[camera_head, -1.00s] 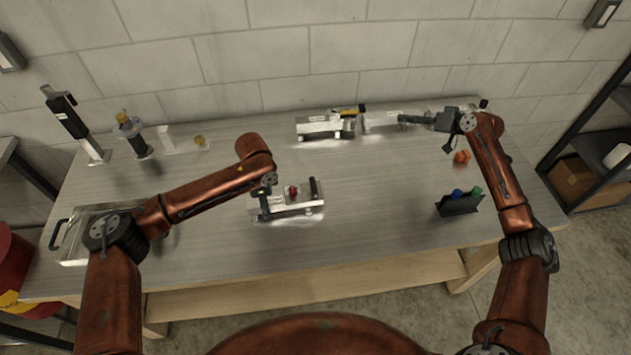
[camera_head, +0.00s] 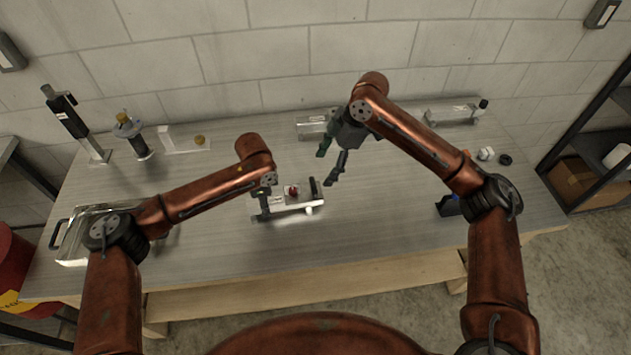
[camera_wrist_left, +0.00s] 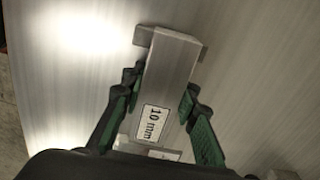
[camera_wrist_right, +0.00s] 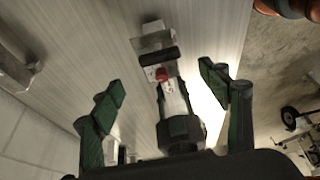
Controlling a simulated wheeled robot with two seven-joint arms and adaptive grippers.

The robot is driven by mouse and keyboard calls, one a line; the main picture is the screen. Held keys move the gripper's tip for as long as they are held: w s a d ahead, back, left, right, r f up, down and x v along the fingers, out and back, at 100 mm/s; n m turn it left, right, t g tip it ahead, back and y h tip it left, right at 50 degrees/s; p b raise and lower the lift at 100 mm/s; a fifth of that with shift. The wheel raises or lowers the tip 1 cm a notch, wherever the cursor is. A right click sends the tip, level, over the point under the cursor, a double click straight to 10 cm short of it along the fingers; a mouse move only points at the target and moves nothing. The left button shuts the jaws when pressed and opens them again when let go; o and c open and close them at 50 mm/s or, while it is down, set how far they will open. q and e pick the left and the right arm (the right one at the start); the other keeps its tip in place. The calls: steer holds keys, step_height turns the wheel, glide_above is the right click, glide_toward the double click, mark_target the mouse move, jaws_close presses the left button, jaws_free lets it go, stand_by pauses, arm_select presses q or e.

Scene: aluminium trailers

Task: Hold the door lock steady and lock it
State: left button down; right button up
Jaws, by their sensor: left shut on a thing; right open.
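The door lock (camera_head: 303,207) is a small aluminium fixture with a red knob (camera_head: 293,190) and a black upright bar at its right end. It sits at the middle of the table. My left gripper (camera_head: 264,203) is shut on its left end. In the left wrist view the fingers flank a metal block (camera_wrist_left: 165,75) labelled "10 mm". My right gripper (camera_head: 327,168) is open and empty, above and right of the lock. In the right wrist view the lock, with its red knob (camera_wrist_right: 161,75) and black bar (camera_wrist_right: 158,57), shows between and beyond the open fingers, apart from them.
Another metal fixture (camera_head: 311,127) stands at the back, partly behind my right gripper. A further fixture (camera_head: 452,113) is at back right. A metal tray (camera_head: 72,240) lies at left. A dark holder (camera_head: 447,207) is partly hidden by my right arm. The front middle table is clear.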

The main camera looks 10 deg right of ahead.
mark_target(314, 185)
steer(key=x, duration=0.7)
steer(key=shift+a+f, duration=0.25)
steer(key=shift+f, duration=0.1)
steer(key=c, duration=1.2)
steer(key=shift+o, duration=0.2)
